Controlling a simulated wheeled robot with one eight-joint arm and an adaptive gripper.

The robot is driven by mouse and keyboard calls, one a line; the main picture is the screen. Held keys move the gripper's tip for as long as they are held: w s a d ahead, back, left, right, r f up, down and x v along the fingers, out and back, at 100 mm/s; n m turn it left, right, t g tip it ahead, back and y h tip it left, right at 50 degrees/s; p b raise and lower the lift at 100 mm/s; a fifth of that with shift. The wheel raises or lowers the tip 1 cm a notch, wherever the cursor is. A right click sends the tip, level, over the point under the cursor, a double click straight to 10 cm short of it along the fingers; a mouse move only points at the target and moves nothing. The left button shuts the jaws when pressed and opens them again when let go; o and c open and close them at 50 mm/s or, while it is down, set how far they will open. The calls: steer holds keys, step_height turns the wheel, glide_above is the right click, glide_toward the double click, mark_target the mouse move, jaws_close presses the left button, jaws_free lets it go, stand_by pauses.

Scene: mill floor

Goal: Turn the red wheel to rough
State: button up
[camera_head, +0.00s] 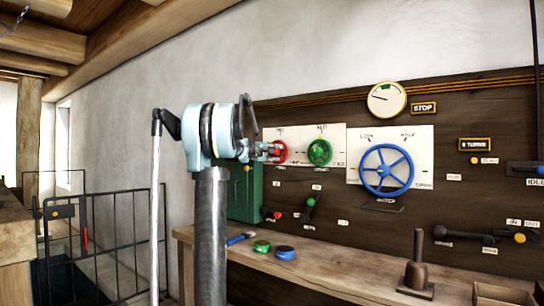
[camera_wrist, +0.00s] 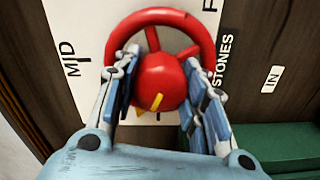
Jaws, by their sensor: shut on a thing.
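The red wheel (camera_head: 281,151) is mounted on a white plate on the dark wall panel, left of a green wheel. In the wrist view the red wheel (camera_wrist: 178,18) fills the top middle, with a round red hub (camera_wrist: 160,75) that bears a small yellow mark. My gripper (camera_head: 270,152) is at the wheel, its two fingers closed on both sides of the hub. "MID" is at the left of the plate and "STONES" at the right. A letter "F" is cut off at the top edge. I cannot read a "rough" label; my gripper partly hides the wheel in the head view.
A green wheel (camera_head: 320,152) and a larger blue wheel (camera_head: 386,170) are to the right. Below are a green box (camera_head: 243,196), small levers (camera_head: 309,204) and a wooden bench (camera_head: 340,270) with loose items. A railing (camera_head: 115,240) stands at the left.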

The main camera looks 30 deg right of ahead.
steer(key=shift+w+a+f+n, duration=0.1)
steer(key=shift+w+n, duration=0.05)
steer(key=shift+n, duration=1.85)
steer(key=o, duration=1.1)
steer(key=shift+f, duration=0.1)
steer(key=shift+c, duration=0.2)
steer(key=v, duration=1.2)
steer(key=shift+w, duration=0.1)
